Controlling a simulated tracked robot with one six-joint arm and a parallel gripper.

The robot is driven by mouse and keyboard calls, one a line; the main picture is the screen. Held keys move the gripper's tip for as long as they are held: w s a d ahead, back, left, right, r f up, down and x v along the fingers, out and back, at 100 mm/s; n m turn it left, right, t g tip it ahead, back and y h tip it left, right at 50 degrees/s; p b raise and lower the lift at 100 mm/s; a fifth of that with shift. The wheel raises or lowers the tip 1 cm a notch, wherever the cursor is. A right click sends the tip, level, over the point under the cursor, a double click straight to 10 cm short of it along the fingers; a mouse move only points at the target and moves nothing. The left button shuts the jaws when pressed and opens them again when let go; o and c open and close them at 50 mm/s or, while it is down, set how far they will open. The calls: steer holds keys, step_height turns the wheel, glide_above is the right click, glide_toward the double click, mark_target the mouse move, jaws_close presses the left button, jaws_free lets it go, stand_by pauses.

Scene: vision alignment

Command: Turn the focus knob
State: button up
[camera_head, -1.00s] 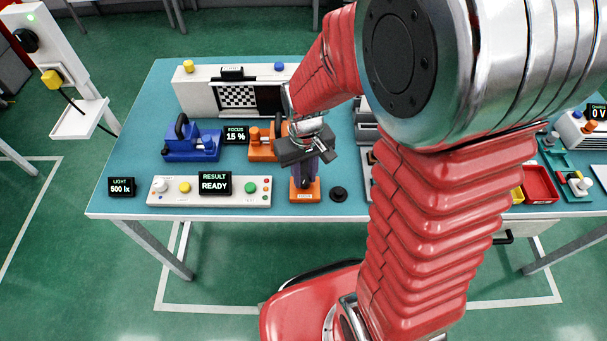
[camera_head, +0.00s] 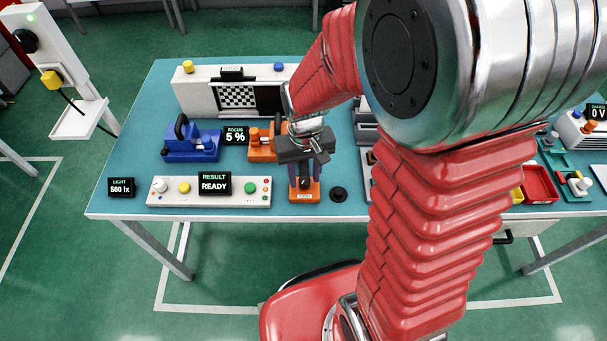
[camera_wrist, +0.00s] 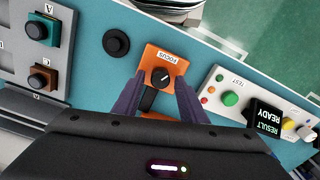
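The focus knob (camera_wrist: 163,77) is a black dial with a white pointer line on an orange box (camera_head: 305,195) labelled FOCUS, near the table's front edge. My gripper (camera_head: 305,175) points down over this box. Its two purple fingers (camera_wrist: 161,82) stand apart, one on each side of the knob, with a visible gap to it in the wrist view. The knob is hidden behind my gripper in the head view. The focus display (camera_head: 235,135) reads 5 %.
A white test panel (camera_head: 160,198) with buttons and a RESULT READY display stands to the left. A round black knob (camera_head: 338,194) is on the right. Blue (camera_head: 190,145) and orange (camera_head: 262,144) fixtures stand behind, before a checkerboard unit (camera_head: 200,90).

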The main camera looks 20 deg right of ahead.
mark_target(305, 180)
steer(key=shift+o, duration=0.3)
step_height(305, 180, up, 14)
steer(key=shift+f, duration=0.15)
stand_by(0.5)
steer(key=shift+w, duration=0.1)
stand_by(0.3)
steer(key=s+r+t, duration=0.5)
steer(key=s+r, duration=0.2)
steer(key=s, duration=0.4)
steer(key=shift+d+r+n+t, duration=0.15)
steer(key=shift+r+n+t, duration=0.15)
steer(key=shift+r, duration=0.05)
stand_by(3.0)
